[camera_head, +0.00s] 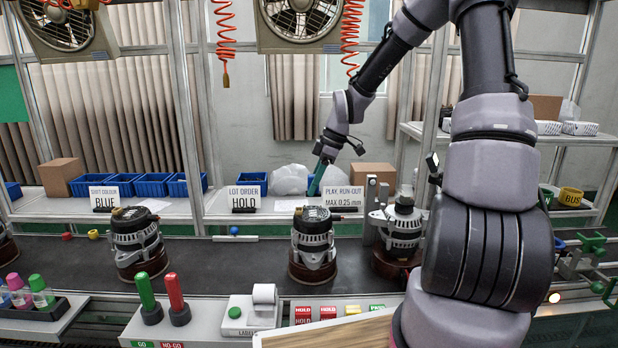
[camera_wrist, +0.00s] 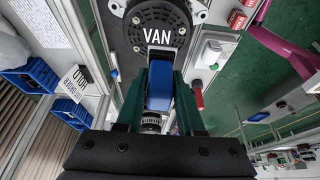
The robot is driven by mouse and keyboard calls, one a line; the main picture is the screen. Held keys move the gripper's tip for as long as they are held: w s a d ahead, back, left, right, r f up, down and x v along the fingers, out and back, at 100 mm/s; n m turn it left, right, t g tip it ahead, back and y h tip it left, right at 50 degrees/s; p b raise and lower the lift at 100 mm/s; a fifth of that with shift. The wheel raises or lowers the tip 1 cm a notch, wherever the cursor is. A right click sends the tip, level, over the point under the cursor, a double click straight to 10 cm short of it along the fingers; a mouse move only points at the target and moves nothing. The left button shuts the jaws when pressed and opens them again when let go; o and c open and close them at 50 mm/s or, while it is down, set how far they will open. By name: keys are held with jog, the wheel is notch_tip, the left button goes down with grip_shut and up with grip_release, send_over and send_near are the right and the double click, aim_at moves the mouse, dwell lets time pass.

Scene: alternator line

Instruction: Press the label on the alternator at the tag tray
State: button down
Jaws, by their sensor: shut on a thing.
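My gripper (camera_head: 317,180) points down above the middle alternator (camera_head: 313,241) on the dark belt. In the wrist view my gripper (camera_wrist: 160,72) has its two green fingers shut on a blue block-like thing (camera_wrist: 160,90). Just beyond the fingertips is the black round top of an alternator (camera_wrist: 143,14), with white letters reading VAN on it. I cannot tell whether the blue thing touches the alternator in the wrist view; in the head view there is a small gap. The tag tray (camera_head: 330,325) at the front edge holds red HOLD tags and others.
Another alternator (camera_head: 135,240) stands left on the belt and one (camera_head: 402,228) stands right, partly behind my arm. A label dispenser (camera_head: 253,314), a green gauge (camera_head: 147,297) and a red gauge (camera_head: 176,299) stand in front. A LOT ORDER HOLD sign (camera_head: 243,198) stands behind.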

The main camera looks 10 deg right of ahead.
aim_at(313, 213)
jog(key=shift+w, duration=0.4)
jog(key=shift+f, duration=2.35)
jog(key=shift+f, duration=0.6)
jog(key=shift+r, duration=0.1)
jog(key=shift+r, duration=3.45)
